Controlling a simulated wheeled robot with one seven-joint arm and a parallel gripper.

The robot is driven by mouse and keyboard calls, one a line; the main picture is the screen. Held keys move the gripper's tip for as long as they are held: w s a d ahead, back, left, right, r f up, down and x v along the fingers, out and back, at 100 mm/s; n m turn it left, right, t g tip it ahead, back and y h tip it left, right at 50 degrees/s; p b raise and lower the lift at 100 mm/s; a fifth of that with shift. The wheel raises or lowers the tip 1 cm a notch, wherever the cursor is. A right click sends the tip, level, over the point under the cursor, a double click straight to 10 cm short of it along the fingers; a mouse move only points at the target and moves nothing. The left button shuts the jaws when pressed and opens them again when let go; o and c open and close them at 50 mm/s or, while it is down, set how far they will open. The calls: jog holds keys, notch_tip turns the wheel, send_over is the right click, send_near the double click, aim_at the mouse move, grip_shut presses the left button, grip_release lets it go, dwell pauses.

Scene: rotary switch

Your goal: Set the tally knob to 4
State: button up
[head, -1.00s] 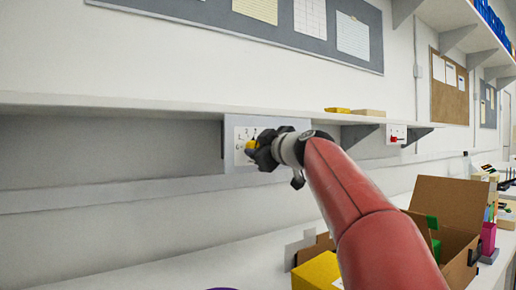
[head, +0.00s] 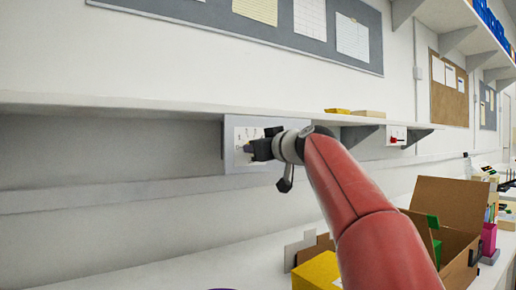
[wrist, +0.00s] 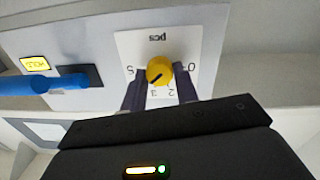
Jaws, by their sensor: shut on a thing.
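The yellow tally knob (wrist: 160,70) sits on a white dial plate (wrist: 142,45) marked "pcs", which appears upside down in the wrist view. Figures 0, 2, 3 and 5 show around it; 4 is not visible, and the left finger covers part of that side. A dark line on the knob points to the lower left in the picture, roughly between 3 and 5. My gripper (wrist: 160,84) is shut on the knob, one finger on each side. In the head view my gripper (head: 257,149) is at the grey panel (head: 229,159) and hides the knob.
In the wrist view a blue handle (wrist: 55,84) on a black block sits beside the dial, near a yellow label (wrist: 34,64). A shelf (head: 150,106) runs just above the panel. An open cardboard box (head: 450,205) and a yellow box (head: 317,271) stand on the bench below.

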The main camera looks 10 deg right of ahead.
jog(key=shift+m, duration=0.6)
jog(key=o, duration=1)
jog(key=b+v, duration=0.3)
jog(key=v, duration=0.4)
jog(key=shift+s+d, duration=0.15)
jog(key=shift+s, duration=0.25)
